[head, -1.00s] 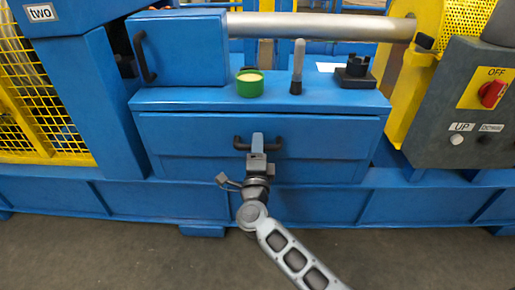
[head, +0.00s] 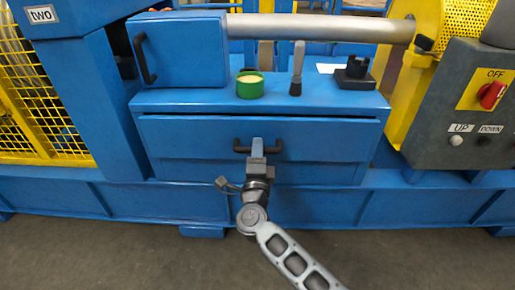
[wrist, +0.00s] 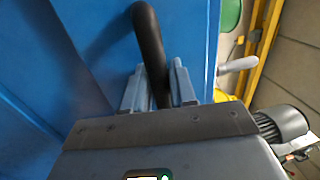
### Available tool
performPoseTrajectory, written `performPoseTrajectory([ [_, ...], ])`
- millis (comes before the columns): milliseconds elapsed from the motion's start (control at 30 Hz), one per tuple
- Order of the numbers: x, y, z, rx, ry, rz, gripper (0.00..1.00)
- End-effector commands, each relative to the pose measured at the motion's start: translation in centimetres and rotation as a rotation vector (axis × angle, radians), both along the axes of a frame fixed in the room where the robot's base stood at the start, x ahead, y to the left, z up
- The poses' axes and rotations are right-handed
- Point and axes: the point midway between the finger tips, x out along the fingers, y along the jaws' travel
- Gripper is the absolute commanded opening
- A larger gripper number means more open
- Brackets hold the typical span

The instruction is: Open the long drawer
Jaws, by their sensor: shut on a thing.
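The long drawer (head: 200,135) is the wide blue front below the blue top in the head view. A thin dark gap shows along its upper edge, so it looks slightly out. Its black bar handle (head: 240,147) is at the middle of the front. My gripper (head: 257,146) is at this handle and shut on it. In the wrist view, the black handle (wrist: 149,50) runs down between the two grey fingers (wrist: 160,88). The fingers hide part of the bar.
A smaller blue box (head: 180,50) with a black handle stands above left. A control panel (head: 475,105) stands at right. The floor in front is clear.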

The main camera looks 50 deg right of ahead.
Motion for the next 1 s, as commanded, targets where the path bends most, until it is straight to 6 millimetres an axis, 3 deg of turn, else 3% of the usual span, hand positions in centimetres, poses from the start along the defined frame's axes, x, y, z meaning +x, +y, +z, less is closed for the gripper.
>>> performPoseTrajectory([
  [600,-6.3,8.1,0.0,0.001,0.005,0.004,0.0],
  [1000,-7.0,9.0,-0.2,0.001,0.003,0.003,0.0],
])
